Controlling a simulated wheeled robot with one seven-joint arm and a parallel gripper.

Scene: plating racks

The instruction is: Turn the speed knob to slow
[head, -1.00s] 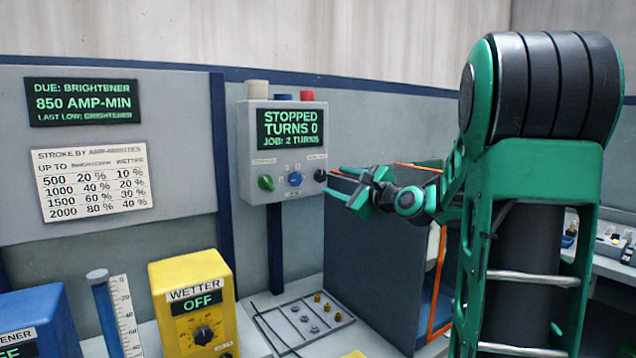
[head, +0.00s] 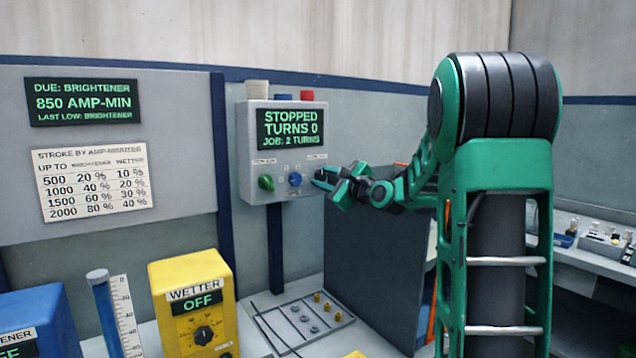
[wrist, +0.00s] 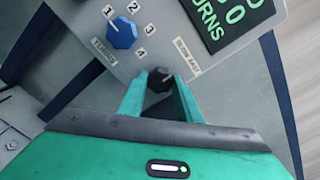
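My gripper (wrist: 160,88) has one finger on each side of this knob, apparently with slight gaps. In the head view my gripper (head: 325,180) is at the box's lower right and largely hides the knob.
A blue numbered knob (wrist: 121,34) is close beside my fingers, and a green knob (head: 266,182) is further left. A dark partition (head: 370,265) stands below my arm. A yellow wetter unit (head: 190,272) and a small parts tray (head: 300,322) are below the box.

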